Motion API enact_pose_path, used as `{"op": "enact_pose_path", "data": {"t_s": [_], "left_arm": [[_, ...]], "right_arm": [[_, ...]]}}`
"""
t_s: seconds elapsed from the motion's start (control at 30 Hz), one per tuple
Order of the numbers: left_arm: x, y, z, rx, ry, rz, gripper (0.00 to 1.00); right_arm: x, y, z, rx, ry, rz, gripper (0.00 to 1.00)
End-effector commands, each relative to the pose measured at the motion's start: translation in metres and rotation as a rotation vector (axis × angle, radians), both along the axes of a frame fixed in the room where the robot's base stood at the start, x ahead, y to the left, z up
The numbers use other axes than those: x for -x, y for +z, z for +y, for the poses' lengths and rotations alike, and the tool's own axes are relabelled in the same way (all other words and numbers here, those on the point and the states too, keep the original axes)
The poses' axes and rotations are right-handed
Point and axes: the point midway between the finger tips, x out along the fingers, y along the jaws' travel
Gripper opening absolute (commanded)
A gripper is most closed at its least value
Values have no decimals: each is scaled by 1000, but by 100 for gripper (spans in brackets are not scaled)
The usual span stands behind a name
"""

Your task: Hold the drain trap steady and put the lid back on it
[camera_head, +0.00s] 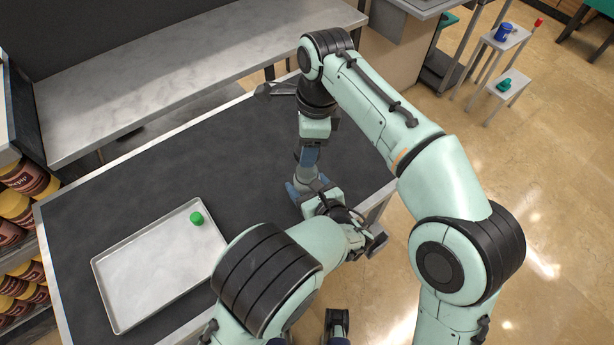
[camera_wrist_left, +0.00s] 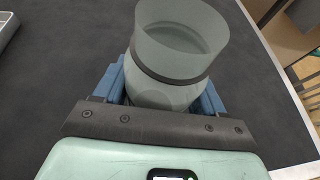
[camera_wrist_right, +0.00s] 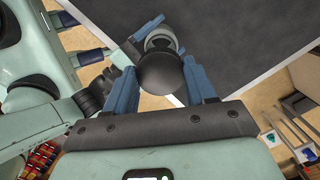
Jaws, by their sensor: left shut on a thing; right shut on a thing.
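The drain trap (camera_wrist_left: 178,55) is a translucent grey cup with a dark band around its middle; its open rim shows in the left wrist view. It stands on the dark table near its right edge, and part of it shows in the head view (camera_head: 306,176). My left gripper (camera_head: 303,192) is shut around its lower body. My right gripper (camera_wrist_right: 163,88) points down above the trap. It is shut on a dark round piece, seemingly the lid (camera_wrist_right: 160,74), which overlaps the trap in the right wrist view. Whether they touch is hidden.
My two arms cross close together over the right part. The middle of the table is clear. A white-topped bench (camera_head: 190,70) stands behind.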

Motion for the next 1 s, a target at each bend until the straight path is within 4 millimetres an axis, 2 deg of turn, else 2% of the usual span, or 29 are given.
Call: {"op": "enact_pose_path", "data": {"t_s": [0.2,0.3,0.83,1.0], "left_arm": [[0,0,0,0,0,0,15],[0,0,0,0,0,0,15],[0,0,0,0,0,0,15],[0,0,0,0,-1,0,15]], "right_arm": [[1,-34,0,1,-1,3,28],[0,-42,0,0,-1,1,28],[0,-43,1,0,-1,1,28],[0,-50,0,0,-1,2,28]]}}
